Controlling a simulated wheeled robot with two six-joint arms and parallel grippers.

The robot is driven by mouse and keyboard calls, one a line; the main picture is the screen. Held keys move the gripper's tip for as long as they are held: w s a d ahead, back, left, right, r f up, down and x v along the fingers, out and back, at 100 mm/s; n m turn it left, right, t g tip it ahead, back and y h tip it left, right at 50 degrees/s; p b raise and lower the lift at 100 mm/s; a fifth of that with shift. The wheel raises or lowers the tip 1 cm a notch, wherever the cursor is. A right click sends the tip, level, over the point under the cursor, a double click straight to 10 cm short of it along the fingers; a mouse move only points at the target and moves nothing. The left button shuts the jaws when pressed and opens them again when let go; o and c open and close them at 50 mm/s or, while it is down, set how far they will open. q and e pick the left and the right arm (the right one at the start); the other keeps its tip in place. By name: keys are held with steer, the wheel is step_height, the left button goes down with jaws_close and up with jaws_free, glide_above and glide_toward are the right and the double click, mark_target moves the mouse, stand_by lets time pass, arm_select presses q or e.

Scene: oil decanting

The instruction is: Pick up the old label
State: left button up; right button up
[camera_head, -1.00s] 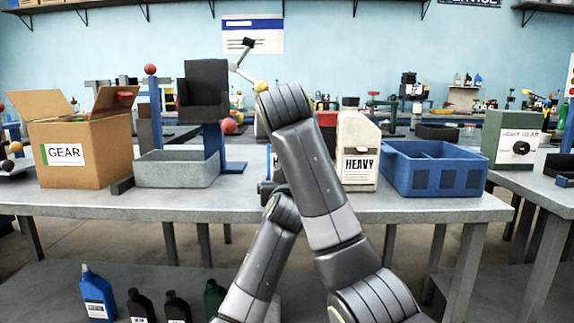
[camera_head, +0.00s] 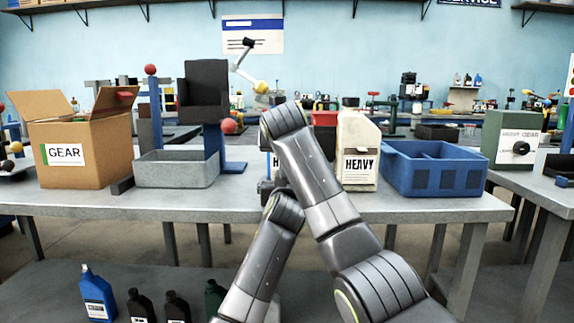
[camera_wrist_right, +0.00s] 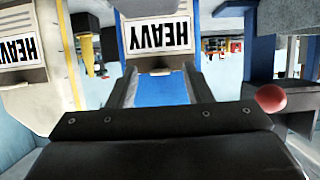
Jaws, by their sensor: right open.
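Two labels printed HEAVY show; I cannot tell which is the old one. One label (camera_head: 360,163) is on the cream jug (camera_head: 355,130) at the table's middle. Another label (camera_head: 264,160) is mostly hidden behind my arm. In the right wrist view, which is upside down, one HEAVY label (camera_wrist_right: 158,35) is straight ahead and the other (camera_wrist_right: 18,42) is at the left. My right gripper (camera_wrist_right: 158,76) is open and empty, with its fingers pointing towards the centre label and a blue surface showing between them. My left gripper is not in view.
A blue divided bin (camera_head: 432,167) stands right of the jug. A grey tray (camera_head: 176,170) and a cardboard GEAR box (camera_head: 80,140) stand left. A red ball (camera_wrist_right: 271,98) on a blue stand is close beside my right gripper. Several bottles stand on the lower shelf.

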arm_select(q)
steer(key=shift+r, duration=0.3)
arm_select(e)
jaws_close()
step_height(320, 180, up, 7)
steer(key=s, duration=2)
steer(key=shift+a, duration=0.1)
